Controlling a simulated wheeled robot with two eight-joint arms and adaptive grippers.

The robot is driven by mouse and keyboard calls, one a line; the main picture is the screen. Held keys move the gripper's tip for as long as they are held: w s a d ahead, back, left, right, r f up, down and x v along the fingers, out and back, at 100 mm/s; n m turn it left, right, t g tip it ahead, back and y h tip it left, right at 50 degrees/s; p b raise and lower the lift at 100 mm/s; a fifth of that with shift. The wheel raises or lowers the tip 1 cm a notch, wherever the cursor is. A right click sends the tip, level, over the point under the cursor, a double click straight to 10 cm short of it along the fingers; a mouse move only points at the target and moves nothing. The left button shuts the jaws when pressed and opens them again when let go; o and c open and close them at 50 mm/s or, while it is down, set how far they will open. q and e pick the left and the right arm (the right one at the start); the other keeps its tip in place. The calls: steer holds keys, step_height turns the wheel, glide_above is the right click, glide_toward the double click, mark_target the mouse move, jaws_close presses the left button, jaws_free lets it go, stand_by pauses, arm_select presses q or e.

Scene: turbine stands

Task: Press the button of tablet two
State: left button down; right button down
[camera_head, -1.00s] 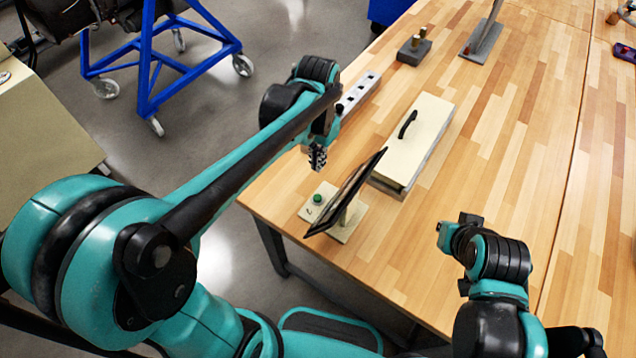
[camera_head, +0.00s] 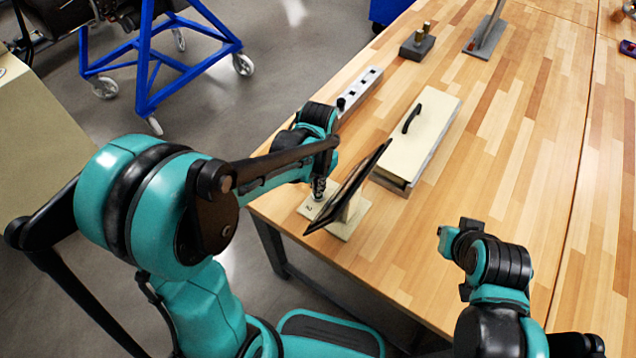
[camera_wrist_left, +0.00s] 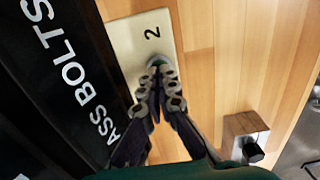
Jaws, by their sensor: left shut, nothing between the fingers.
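Tablet two is a thin black panel (camera_head: 352,187) tilted on a pale base plate (camera_head: 346,228) at the table's near left edge. In the left wrist view, the plate (camera_wrist_left: 135,30) carries a printed "2", and the screen (camera_wrist_left: 75,75) shows white lettering. My left gripper (camera_head: 318,190) is shut and empty, pointing down over the plate beside the screen. In the left wrist view its fingertips (camera_wrist_left: 156,70) lie over the round button (camera_wrist_left: 158,61), mostly covering it; I cannot tell whether they touch. My right gripper (camera_head: 450,238) is over the near table, its fingers not clear.
A cream box (camera_head: 420,130) with a black handle lies just behind the tablet. A grey block with sockets (camera_head: 362,92) stands along the left edge; a dark block (camera_head: 417,46) is farther back. The table's middle is clear. A blue wheeled frame (camera_head: 148,70) stands on the floor.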

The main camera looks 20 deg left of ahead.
arm_select(q)
steer(key=shift+f+b, duration=0.6)
steer(key=shift+f, duration=0.25)
steer(key=shift+s+f, duration=0.1)
steer(key=shift+s, duration=0.25)
steer(key=shift+w, duration=0.2)
steer(key=shift+r+p, duration=0.3)
steer(key=shift+r, duration=0.15)
step_height(320, 180, up, 5)
steer(key=p, duration=0.3)
steer(key=shift+f, duration=0.1)
step_height(320, 180, up, 9)
steer(key=p, duration=0.2)
steer(key=shift+f+p, duration=0.2)
steer(key=shift+p, duration=0.1)
